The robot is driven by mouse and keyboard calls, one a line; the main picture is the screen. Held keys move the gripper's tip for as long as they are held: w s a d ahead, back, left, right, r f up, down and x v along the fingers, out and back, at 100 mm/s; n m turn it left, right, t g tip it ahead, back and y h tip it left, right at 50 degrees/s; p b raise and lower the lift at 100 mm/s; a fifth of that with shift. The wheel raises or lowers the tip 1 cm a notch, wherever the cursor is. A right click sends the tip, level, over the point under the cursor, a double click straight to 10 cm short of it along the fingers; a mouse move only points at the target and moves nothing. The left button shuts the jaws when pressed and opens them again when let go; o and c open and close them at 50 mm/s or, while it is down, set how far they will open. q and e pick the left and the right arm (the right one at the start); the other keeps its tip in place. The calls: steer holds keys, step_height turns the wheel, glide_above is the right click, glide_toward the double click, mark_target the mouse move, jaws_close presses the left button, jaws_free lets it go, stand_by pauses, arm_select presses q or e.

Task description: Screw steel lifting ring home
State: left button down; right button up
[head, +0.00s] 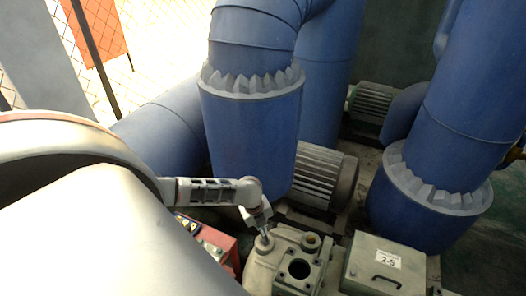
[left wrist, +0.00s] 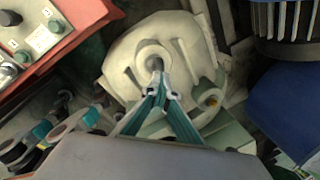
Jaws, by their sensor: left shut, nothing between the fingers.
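My left gripper (head: 266,233) is shut and points down at a round boss (head: 263,243) on top of the beige pump housing (head: 258,271). In the left wrist view the closed fingertips (left wrist: 160,92) meet just at the near side of this boss (left wrist: 153,55). A small grey metal piece (left wrist: 157,64) stands at the boss centre, right at the fingertips. It may be the steel lifting ring, but its loop cannot be made out. I cannot tell whether the fingers touch it. My right gripper is in neither view.
A box labelled 2-5 (head: 384,266) stands further right. A red control box (head: 214,243) is on the left. Large blue pipes (head: 250,125) and a ribbed motor (head: 318,175) stand behind.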

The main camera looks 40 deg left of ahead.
arm_select(q)
steer(key=shift+s+d+f+m, duration=0.15)
steer(key=shift+d+f+m, duration=0.05)
steer(key=shift+d+m, duration=0.25)
stand_by(1.3)
steer(key=c, duration=2.8)
jaws_free()
steer(key=o, duration=0.7)
steer(key=shift+a+f, duration=0.1)
steer(key=shift+c, duration=0.2)
steer(key=shift+a, duration=0.15)
steer(key=shift+w+a+r, duration=0.1)
steer(key=shift+w+r, duration=0.1)
steer(key=shift+r, duration=0.3)
step_height(320, 180, up, 11)
steer(key=s, duration=0.2)
steer(key=shift+a, duration=0.45)
steer(key=shift+o, duration=0.2)
